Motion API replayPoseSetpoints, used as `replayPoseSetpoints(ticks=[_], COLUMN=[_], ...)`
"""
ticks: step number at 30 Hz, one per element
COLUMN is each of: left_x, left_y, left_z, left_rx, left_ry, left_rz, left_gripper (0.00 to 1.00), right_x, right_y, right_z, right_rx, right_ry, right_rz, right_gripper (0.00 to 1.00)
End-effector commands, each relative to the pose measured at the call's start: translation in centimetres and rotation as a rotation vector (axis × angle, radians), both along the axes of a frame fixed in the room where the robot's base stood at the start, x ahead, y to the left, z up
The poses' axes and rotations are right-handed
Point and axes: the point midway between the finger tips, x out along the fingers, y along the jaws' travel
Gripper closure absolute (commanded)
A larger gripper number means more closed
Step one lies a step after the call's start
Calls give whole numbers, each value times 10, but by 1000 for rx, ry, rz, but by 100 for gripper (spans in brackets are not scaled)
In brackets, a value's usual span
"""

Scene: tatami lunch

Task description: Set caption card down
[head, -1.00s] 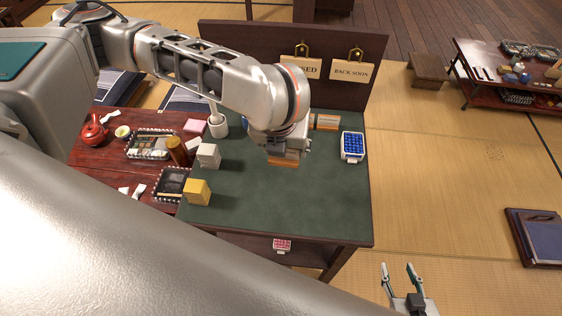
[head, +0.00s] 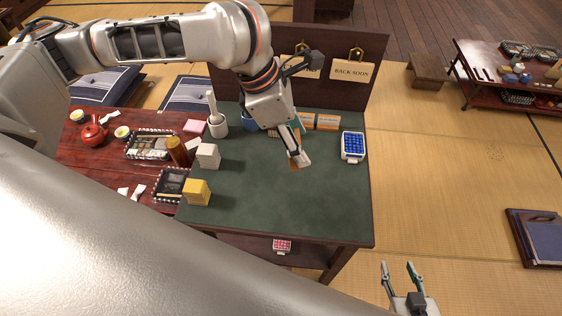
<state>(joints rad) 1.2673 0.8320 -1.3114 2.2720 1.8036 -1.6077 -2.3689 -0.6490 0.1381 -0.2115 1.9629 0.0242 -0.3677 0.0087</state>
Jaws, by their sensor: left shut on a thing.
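My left gripper (head: 298,162) is over the middle of the green-topped table (head: 260,200), pointing down. It is shut on a small, thin brown piece, apparently the caption card (head: 293,166), mostly hidden by the fingers. I cannot tell whether the card touches the table top. My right gripper (head: 402,268) is open and empty at the bottom right, in front of the table and apart from it.
A tray of blue pieces (head: 352,146) stands at the table's right edge. Orange-striped boxes (head: 322,122) lie at the back. A yellow block (head: 197,192), a white block (head: 208,156) and a mortar (head: 217,126) line the left. The front right is clear.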

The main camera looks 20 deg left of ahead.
Motion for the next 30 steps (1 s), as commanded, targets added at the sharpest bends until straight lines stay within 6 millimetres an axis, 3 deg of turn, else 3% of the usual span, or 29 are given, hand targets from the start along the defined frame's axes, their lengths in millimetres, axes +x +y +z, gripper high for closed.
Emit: replayPoseSetpoints(ticks=[6, 10, 24, 30], left_x=[-2, -3, -5, -3], left_y=[-4, -5, -4, -5], left_z=[6, -3, -114, -145], left_rx=[1, 1, 1, 1], left_ry=[0, 2, 5, 1], left_rz=[-151, -177, -177, -178], left_gripper=[67, 67, 67, 67], right_x=[1, 1, -1, -2], right_y=[0, 0, 0, 0], right_z=[0, -1, -19, -24], right_rx=[0, 0, 0, -1], right_ry=[-2, -2, 2, 5], right_rz=[2, 2, 2, 2], right_gripper=[60, 60, 60, 60])
